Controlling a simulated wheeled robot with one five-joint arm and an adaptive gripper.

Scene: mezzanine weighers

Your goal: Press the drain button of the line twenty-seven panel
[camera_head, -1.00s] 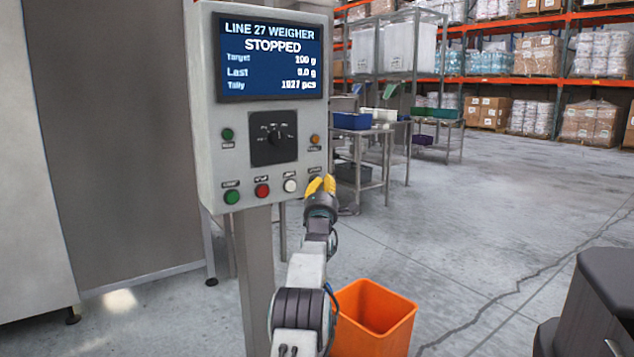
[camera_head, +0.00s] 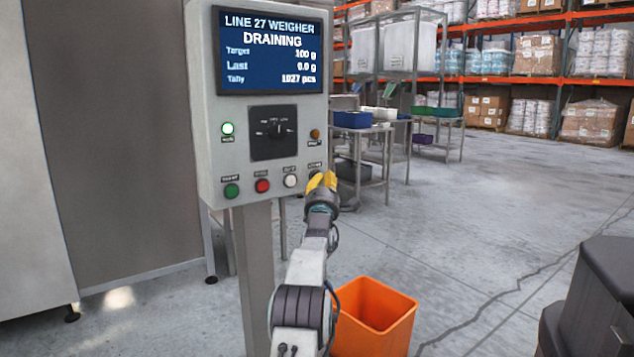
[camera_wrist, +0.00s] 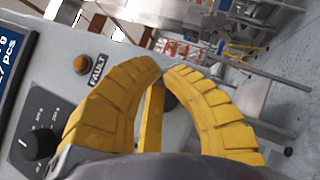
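The grey line 27 panel (camera_head: 210,160) stands on a post, its screen (camera_head: 268,52) reading "LINE 27 WEIGHER" and "DRAINING". Its bottom row has a green button (camera_head: 231,190), a red button (camera_head: 263,186) and a white button (camera_head: 290,181). Labels there are too small to read. My gripper (camera_head: 321,180) is at the right end of this row, its yellow fingers closed together and holding nothing visible. They mostly hide what is there. In the wrist view, a dark round part (camera_wrist: 170,101) shows behind the fingers; contact cannot be told.
A dial (camera_head: 275,132) sits mid-panel, between a lit green-white lamp (camera_head: 228,128) and an amber lamp (camera_head: 315,134), labelled FAULT in the wrist view. An orange bin (camera_head: 375,315) stands below right. Steel tables with trays stand behind.

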